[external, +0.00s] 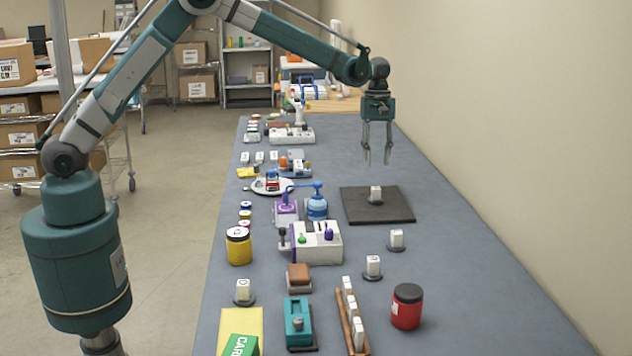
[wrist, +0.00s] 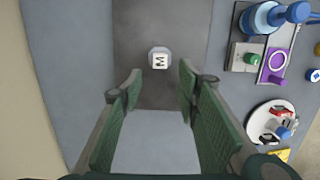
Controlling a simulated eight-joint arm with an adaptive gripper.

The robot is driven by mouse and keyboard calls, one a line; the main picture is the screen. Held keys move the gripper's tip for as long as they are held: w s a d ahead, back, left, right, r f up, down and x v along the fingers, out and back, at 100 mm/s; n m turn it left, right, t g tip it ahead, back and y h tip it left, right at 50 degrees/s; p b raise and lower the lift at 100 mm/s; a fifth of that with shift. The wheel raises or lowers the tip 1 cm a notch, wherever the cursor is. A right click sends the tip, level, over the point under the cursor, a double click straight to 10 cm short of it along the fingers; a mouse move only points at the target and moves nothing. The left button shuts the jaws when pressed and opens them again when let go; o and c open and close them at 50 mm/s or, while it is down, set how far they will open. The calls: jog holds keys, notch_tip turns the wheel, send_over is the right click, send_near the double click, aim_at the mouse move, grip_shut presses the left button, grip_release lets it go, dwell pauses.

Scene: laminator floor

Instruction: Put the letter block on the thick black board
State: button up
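The thick black board (external: 358,210) lies flat on the blue-grey table. A white letter block (external: 376,192) stands on a small dark base on the board, near its middle. In the wrist view this letter block (wrist: 160,61) shows a dark M on top, with the dark board (wrist: 140,25) around it. Other white letter blocks stand on small dark discs on the table: one just in front of the board (external: 397,238), one nearer (external: 373,264), one at the near left (external: 243,288). My gripper (external: 377,159) is open and empty, pointing down above the board's far side; its fingers (wrist: 159,88) are apart.
A red jar (external: 407,306) and a wooden rack (external: 352,325) of white blocks stand at the front. A white machine (external: 317,243), a blue-and-purple press (external: 317,204) and a yellow jar (external: 238,246) stand left of the board. The table right of the board is clear, with a wall beyond.

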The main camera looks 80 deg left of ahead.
jog(key=s+d+r+m+t+y, duration=0.15)
jog(key=s+d+r+m, duration=0.25)
jog(key=s+d+r, duration=0.65)
jog(key=s+d+r+m+t, duration=0.2)
jog(key=s+d+r+m, duration=0.35)
jog(key=s+r, duration=0.75)
jog(key=s+d+r+m+t, duration=0.15)
jog(key=s+d, duration=0.25)
jog(key=s, duration=0.4)
jog(key=s+d+m, duration=0.2)
jog(key=s+d, duration=0.2)
jog(key=s, duration=0.4)
jog(key=s+d+f+m+t, duration=0.1)
jog(key=s+f+m, duration=0.1)
jog(key=s, duration=0.5)
jog(key=s+d+f+m+t, duration=0.1)
jog(key=s+d+f+m, duration=0.1)
jog(key=s, duration=0.5)
notch_tip(320, 180, down, 3)
jog(key=shift+s+d+r+m, duration=0.2)
jog(key=shift+s+d+m, duration=0.1)
jog(key=shift+s+m, duration=0.15)
